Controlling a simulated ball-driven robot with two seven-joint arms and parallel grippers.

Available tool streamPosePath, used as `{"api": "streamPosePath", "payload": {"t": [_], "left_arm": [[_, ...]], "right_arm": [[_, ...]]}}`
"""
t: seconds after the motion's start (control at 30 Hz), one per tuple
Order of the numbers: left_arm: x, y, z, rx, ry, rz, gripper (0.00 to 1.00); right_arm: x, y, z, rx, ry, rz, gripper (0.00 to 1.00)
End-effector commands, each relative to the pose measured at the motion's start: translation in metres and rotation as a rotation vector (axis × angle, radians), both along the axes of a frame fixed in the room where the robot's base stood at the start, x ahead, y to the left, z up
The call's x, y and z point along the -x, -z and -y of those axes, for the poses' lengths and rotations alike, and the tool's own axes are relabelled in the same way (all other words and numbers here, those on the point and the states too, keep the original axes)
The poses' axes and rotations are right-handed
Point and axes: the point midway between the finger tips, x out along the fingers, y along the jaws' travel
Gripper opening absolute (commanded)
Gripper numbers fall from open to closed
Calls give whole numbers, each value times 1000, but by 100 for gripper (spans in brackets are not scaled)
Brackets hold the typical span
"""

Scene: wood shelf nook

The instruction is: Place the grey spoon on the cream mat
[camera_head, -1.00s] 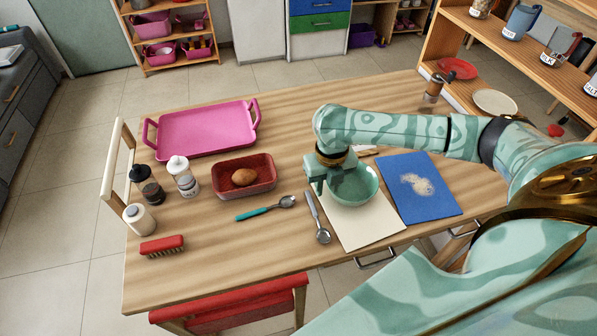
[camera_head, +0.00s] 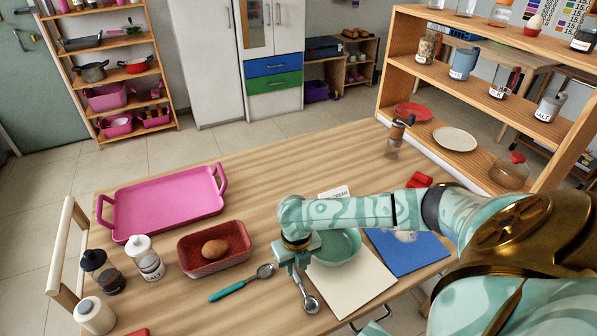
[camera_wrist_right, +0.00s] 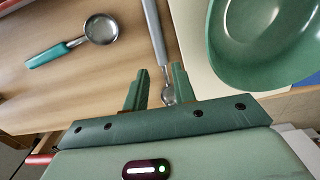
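The grey spoon (camera_head: 309,301) lies on the wooden table beside the left edge of the cream mat (camera_head: 345,295); my right gripper hides part of its handle in the head view. My right gripper (camera_head: 299,265) is over the spoon. In the right wrist view the right gripper (camera_wrist_right: 158,80) has its two fingers apart, with the grey spoon (camera_wrist_right: 154,32) seen between and beyond them. A green bowl (camera_head: 335,247) sits on the cream mat's far part, and it also shows in the right wrist view (camera_wrist_right: 262,45). My left gripper is not in view.
A teal-handled spoon (camera_head: 232,288) lies left of the grey one. A red basket (camera_head: 205,268) holds a brown egg-shaped item. A blue mat (camera_head: 408,258) lies to the right. A pink tray (camera_head: 165,205) and a grinder (camera_head: 394,138) stand farther back.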

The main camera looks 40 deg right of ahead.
Motion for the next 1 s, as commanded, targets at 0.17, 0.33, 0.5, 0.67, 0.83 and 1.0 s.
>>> {"api": "streamPosePath", "payload": {"t": [0.17,0.33,0.5,0.67,0.83,1.0], "left_arm": [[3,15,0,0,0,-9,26],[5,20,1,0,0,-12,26],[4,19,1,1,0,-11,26],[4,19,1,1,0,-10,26],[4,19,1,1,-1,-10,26],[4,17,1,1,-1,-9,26]], "right_arm": [[4,33,2,-1,1,-6,26],[3,49,2,0,-2,-2,26],[2,47,2,1,-2,0,26],[2,46,2,1,-1,0,0],[2,46,2,1,-1,0,0],[2,42,2,1,-1,1,0]]}}
